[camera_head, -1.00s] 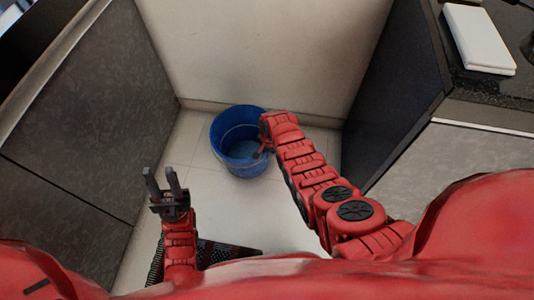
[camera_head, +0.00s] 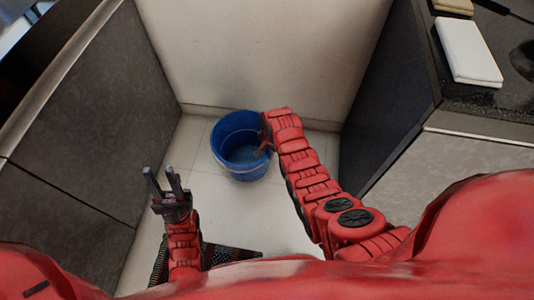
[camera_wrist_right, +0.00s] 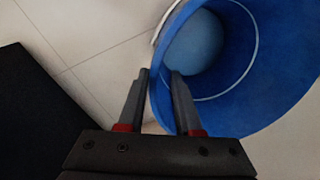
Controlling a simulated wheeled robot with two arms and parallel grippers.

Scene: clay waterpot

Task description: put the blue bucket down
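The blue bucket (camera_head: 231,162) is upright with its mouth facing up, in front of the pale wall in the head view. Its inside looks bluish. My right gripper (camera_head: 264,142) is at the right side of its rim. In the right wrist view, the gripper (camera_wrist_right: 159,75) has one finger outside the bucket (camera_wrist_right: 240,105) and one inside, with the bucket's wall between them. It looks shut on that wall. I cannot tell whether the bucket's bottom touches the floor. My left gripper (camera_head: 162,175) is open and empty, to the left of the bucket and nearer to me.
Pale floor tiles (camera_head: 190,140) lie around the bucket. A dark grey cabinet side (camera_head: 95,120) stands at left and a dark panel (camera_head: 390,100) at right. The right counter holds a white folded item (camera_head: 468,52).

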